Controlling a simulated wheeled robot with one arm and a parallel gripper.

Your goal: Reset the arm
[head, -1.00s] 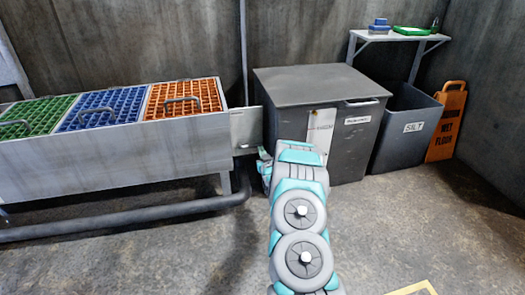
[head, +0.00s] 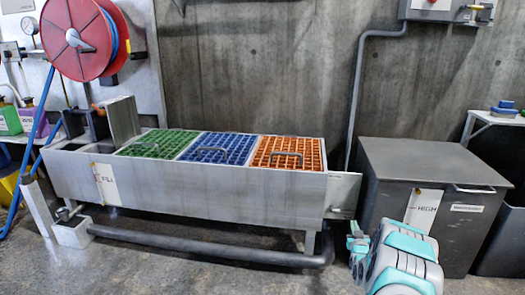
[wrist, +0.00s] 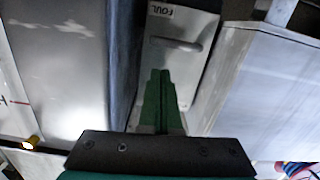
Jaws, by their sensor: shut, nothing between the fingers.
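My arm shows at the lower right of the head view, folded low in front of the grey lidded tank (head: 385,205). The end of my arm, with my gripper (head: 357,243), shows small at its left side. In the wrist view, the green fingers of my gripper (wrist: 160,74) are together with nothing between them. They point toward a metal plate (wrist: 190,22) marked "FOUL" with a bar handle. I cannot tell how far the fingertips are from it.
A metal trough (head: 200,190) with green, blue and orange grates stands left of the tank. A pipe (head: 210,257) runs low along its front. A red hose reel (head: 80,40) hangs at the left. Open floor (head: 200,280) lies in front.

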